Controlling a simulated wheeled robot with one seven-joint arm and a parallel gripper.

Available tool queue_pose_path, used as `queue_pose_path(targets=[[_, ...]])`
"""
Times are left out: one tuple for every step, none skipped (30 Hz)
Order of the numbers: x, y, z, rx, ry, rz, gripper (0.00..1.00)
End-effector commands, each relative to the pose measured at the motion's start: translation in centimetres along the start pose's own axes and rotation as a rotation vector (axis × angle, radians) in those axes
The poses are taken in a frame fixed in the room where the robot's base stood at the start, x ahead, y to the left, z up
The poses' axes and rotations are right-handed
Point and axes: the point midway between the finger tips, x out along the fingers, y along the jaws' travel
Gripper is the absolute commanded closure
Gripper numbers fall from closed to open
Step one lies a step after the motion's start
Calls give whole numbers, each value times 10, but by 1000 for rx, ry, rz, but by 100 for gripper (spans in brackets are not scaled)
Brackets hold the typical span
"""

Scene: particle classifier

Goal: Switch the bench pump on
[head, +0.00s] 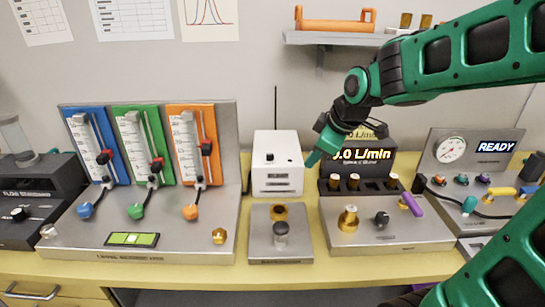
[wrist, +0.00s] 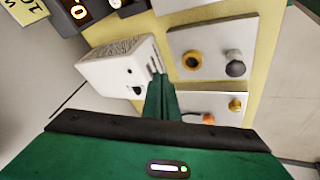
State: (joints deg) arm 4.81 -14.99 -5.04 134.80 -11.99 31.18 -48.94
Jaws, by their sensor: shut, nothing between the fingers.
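A white box (head: 278,172), which looks like the bench pump, stands upright at the back of the bench against the wall. It has a small dark knob or switch (head: 270,157) on its upper part and dark slots on its front. My gripper (head: 313,158) is shut and empty, its tips just right of the box. In the wrist view the shut fingers (wrist: 160,82) overlap the lower edge of the white box (wrist: 115,68); I cannot tell whether they touch it. Two dark dots show on the box there. The switch's position is too small to read.
A grey plate (head: 262,243) with a brass fitting and a dark knob lies in front of the box. A flowmeter panel (head: 228,150) stands left. A black display unit (head: 395,167) reading L/min stands close on the right, under my arm. A shelf (head: 325,38) hangs above.

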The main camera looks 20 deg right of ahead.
Motion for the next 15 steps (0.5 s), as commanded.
queue_pose_path(targets=[[5,1,-21,-88,41,2,100],[7,2,-33,-136,65,8,100],[9,2,-45,-189,91,12,100],[10,2,-52,-221,106,15,100],[11,2,-58,-247,119,18,100],[11,2,-64,-271,133,22,100],[12,2,-67,-284,139,24,100],[12,2,-69,-292,142,25,100],[12,2,-70,-297,145,26,100],[12,2,-70,-298,145,27,100],[12,2,-70,-298,145,27,100],[12,2,-69,-296,144,27,100],[12,3,-69,-296,144,27,100],[12,3,-69,-295,144,27,100],[12,3,-69,-294,143,27,100]])
